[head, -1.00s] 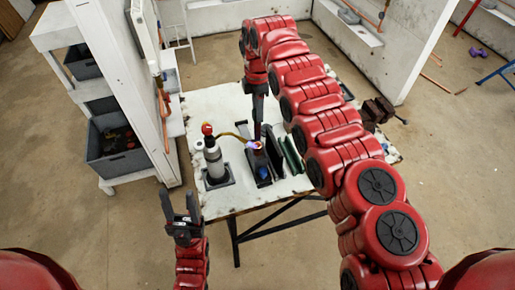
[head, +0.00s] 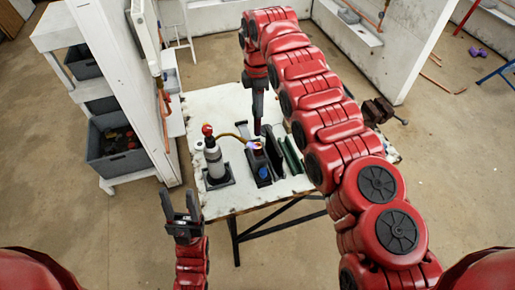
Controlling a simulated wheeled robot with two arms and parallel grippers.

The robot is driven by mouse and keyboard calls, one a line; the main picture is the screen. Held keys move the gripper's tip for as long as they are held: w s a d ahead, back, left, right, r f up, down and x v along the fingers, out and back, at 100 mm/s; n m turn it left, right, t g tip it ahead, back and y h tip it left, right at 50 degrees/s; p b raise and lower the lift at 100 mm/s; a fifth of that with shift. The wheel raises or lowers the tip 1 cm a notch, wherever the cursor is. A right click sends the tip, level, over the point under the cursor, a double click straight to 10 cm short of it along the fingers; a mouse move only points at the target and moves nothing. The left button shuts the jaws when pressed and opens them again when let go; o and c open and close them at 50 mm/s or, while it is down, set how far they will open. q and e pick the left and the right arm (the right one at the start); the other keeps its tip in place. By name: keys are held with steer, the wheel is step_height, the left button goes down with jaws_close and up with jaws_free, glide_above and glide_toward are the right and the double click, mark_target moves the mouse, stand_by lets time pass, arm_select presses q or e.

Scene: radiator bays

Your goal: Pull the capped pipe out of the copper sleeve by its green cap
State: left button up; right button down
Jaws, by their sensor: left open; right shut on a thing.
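My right gripper (head: 258,122) points straight down over the table, just above a dark holder (head: 257,160) with a small orange-copper top. It is shut on the capped pipe, but the cap and pipe are too small and covered to make out; no green shows at the fingertips. The copper sleeve (head: 257,146) seems to be the small coppery spot below the fingertips, beside a pale violet glow. My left gripper (head: 181,208) is open and empty, pointing up in front of the table's near left edge.
A grey gas canister (head: 213,158) with a red knob stands on the table (head: 228,199), its hose curving to the holder. A blue item (head: 264,174) and dark green slabs (head: 291,155) are near the holder. A vise (head: 378,110) is at the right; a white shelf wall (head: 127,90) at the left.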

steer(key=shift+r+p, duration=0.7)
steer(key=shift+r, duration=0.6)
